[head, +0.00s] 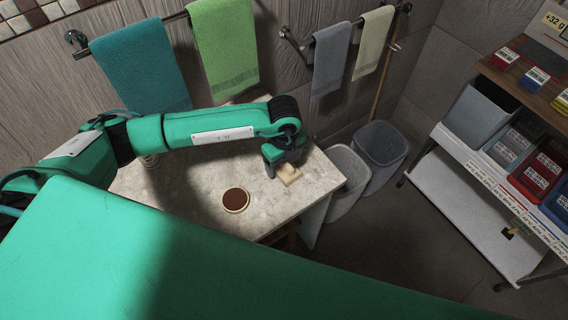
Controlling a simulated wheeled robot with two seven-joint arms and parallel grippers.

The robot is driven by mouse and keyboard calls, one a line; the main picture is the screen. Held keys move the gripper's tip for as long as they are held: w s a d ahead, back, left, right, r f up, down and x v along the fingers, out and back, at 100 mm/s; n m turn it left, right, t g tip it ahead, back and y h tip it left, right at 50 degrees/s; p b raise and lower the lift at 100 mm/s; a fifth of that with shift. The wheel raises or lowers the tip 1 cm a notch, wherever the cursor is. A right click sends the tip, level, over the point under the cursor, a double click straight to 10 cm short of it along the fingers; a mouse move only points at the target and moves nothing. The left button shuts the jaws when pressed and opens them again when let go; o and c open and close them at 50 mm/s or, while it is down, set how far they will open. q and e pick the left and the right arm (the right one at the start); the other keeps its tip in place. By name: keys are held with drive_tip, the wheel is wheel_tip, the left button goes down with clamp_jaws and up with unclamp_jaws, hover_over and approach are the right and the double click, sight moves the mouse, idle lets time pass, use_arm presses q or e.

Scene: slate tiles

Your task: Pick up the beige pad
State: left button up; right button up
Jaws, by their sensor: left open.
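The beige pad (289,174) is a small pale block on the stone-topped table, close to its right edge. My left gripper (279,172) is directly at the pad, pointing down from the end of the green arm. It is open. The fingers and wrist hide part of the pad, and I cannot tell whether they touch it. My right gripper is out of view.
Two grey bins (380,142) stand beyond the table's right edge. Towels (224,45) hang behind. A shelf (480,160) with boxes stands at the right.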

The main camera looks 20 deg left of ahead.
use_arm(q)
drive_tip(key=c, duration=1.1)
drive_tip(key=shift+r, duration=0.1)
wheel_tip(320, 180, up, 20)
drive_tip(key=p, duration=1.1)
drive_tip(key=shift+p, duration=0.4)
drive_tip(key=o, duration=0.5)
drive_tip(key=c, duration=0.4)
